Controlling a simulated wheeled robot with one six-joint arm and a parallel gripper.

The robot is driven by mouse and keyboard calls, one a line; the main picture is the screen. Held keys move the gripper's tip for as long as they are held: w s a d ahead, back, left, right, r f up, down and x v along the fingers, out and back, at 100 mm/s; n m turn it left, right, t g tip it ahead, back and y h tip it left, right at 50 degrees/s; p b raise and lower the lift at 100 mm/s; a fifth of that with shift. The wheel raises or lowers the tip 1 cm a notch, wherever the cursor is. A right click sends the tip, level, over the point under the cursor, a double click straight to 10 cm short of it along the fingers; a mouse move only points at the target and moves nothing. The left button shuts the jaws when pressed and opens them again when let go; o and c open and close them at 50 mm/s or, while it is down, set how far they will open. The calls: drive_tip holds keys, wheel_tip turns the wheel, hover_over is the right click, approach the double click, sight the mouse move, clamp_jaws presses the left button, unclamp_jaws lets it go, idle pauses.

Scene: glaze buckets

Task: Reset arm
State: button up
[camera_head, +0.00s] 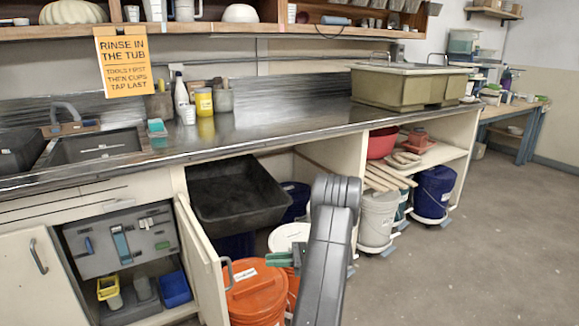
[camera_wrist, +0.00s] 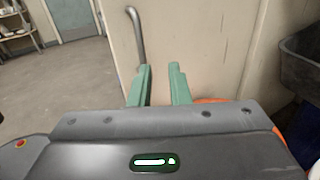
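My gripper (camera_head: 284,258) has green fingers and hangs in front of the open lower cabinet, just right of the handle (camera_head: 227,274) on the open cabinet door (camera_head: 200,262). In the wrist view my gripper (camera_wrist: 159,72) shows its two fingers apart with nothing between them. The pale door (camera_wrist: 200,45) fills the middle behind them, and its bar handle (camera_wrist: 136,38) stands just beyond the left finger. I cannot tell whether a finger touches the door. My dark arm comes up from the bottom of the head view and hides part of the cabinet.
An orange bucket (camera_head: 257,296) and a white-lidded bucket (camera_head: 289,236) stand below and beside my gripper. A black tub (camera_head: 237,197) juts out under the steel counter (camera_head: 290,127). White (camera_head: 378,218) and blue (camera_head: 434,192) buckets stand further right. The floor (camera_head: 480,255) at right is clear.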

drive_tip(key=s+a, duration=0.1)
drive_tip(key=a, duration=0.8)
drive_tip(key=shift+a+b, duration=0.25)
drive_tip(key=shift+b, duration=0.2)
drive_tip(key=shift+s+f, duration=0.1)
